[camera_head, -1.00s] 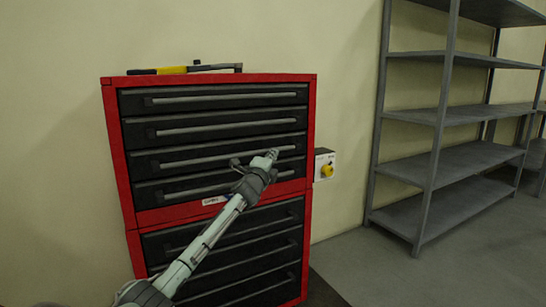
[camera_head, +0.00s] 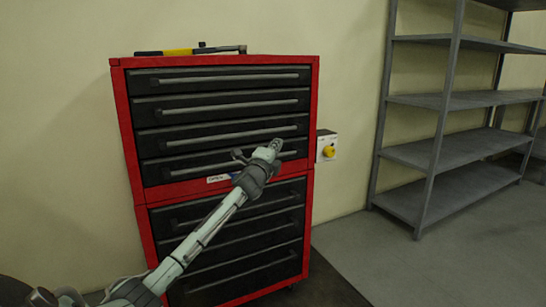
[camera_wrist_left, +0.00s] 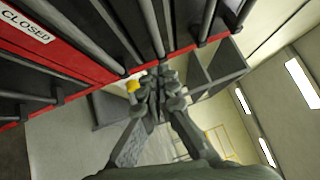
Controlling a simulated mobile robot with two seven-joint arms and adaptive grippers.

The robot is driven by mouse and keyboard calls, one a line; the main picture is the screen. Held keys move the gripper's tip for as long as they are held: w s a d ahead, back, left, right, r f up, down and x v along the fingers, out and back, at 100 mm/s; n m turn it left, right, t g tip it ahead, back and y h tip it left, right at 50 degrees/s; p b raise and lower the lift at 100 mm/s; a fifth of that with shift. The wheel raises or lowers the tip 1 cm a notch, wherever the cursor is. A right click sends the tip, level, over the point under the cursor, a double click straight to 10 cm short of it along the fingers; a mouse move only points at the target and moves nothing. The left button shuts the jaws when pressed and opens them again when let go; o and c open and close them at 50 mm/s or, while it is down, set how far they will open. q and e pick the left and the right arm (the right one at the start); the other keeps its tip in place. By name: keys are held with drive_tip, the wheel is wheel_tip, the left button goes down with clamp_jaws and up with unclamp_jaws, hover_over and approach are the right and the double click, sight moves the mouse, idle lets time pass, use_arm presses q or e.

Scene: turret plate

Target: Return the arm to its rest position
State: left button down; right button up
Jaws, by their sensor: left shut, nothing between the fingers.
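My left arm comes in from the bottom left of the head view. Its gripper (camera_head: 272,150) is in front of the red tool cabinet (camera_head: 313,113), over the lower drawers of the upper section, near the cabinet's right side. In the left wrist view the gripper fingers (camera_wrist_left: 158,85) are together with nothing between them, close to the cabinet's drawer handles (camera_wrist_left: 150,25). I cannot tell whether they touch a handle. The cabinet's drawers look closed. My right gripper is not in view.
A yellow and black tool (camera_head: 180,51) lies on top of the cabinet. A box with a yellow knob (camera_head: 328,151) is on the wall right of the cabinet. A grey shelf unit (camera_head: 440,153) stands at the right. The floor before the shelves is clear.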

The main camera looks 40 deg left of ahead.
use_arm(q)
drive_tip(key=v, duration=0.6)
